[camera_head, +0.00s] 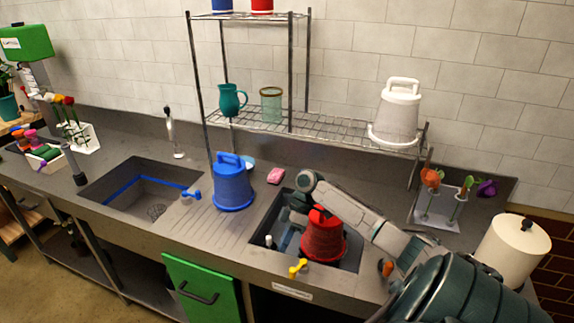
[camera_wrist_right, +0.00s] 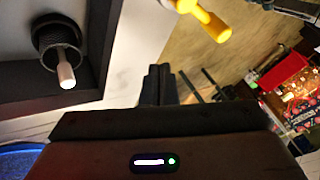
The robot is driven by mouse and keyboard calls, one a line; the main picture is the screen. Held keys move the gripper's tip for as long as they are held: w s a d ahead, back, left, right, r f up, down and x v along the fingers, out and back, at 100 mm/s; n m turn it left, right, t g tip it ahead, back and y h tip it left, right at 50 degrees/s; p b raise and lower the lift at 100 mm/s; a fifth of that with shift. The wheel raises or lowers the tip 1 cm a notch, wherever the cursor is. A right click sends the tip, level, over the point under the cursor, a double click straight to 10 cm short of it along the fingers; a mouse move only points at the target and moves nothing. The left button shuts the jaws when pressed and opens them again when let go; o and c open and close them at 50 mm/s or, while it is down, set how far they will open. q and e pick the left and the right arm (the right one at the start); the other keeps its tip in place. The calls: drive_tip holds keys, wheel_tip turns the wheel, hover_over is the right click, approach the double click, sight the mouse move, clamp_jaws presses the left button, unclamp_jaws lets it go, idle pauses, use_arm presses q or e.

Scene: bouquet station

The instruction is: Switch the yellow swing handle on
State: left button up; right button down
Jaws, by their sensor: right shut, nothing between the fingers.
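The yellow swing handle (camera_head: 298,268) sits on the front edge of the right sink (camera_head: 350,262) in the head view. It also shows at the top of the right wrist view (camera_wrist_right: 208,22), sticking out at a slant. My right gripper (camera_wrist_right: 158,84) is shut and empty. Its closed fingertips are below and left of the handle in the wrist view, apart from it in the picture. In the head view my right arm reaches over the right sink, and its fingertips are hard to make out there. My left gripper is not in view.
A red bucket (camera_head: 322,240) stands in the right sink beside my arm. A blue bucket (camera_head: 232,185) stands between the sinks, near a blue handle (camera_head: 192,194) at the left sink. A paper roll (camera_head: 512,247) stands at the right. A green door (camera_head: 202,290) is below the counter.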

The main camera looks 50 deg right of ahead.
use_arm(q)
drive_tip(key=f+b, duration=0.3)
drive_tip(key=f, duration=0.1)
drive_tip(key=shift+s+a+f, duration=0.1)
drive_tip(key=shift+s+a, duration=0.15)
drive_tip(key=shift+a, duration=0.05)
use_arm(e)
drive_tip(key=w+d+r, duration=0.2)
drive_tip(key=d+r, duration=0.1)
drive_tip(key=r, duration=0.4)
drive_tip(key=shift+d+r, duration=0.25)
drive_tip(key=shift+r, duration=0.1)
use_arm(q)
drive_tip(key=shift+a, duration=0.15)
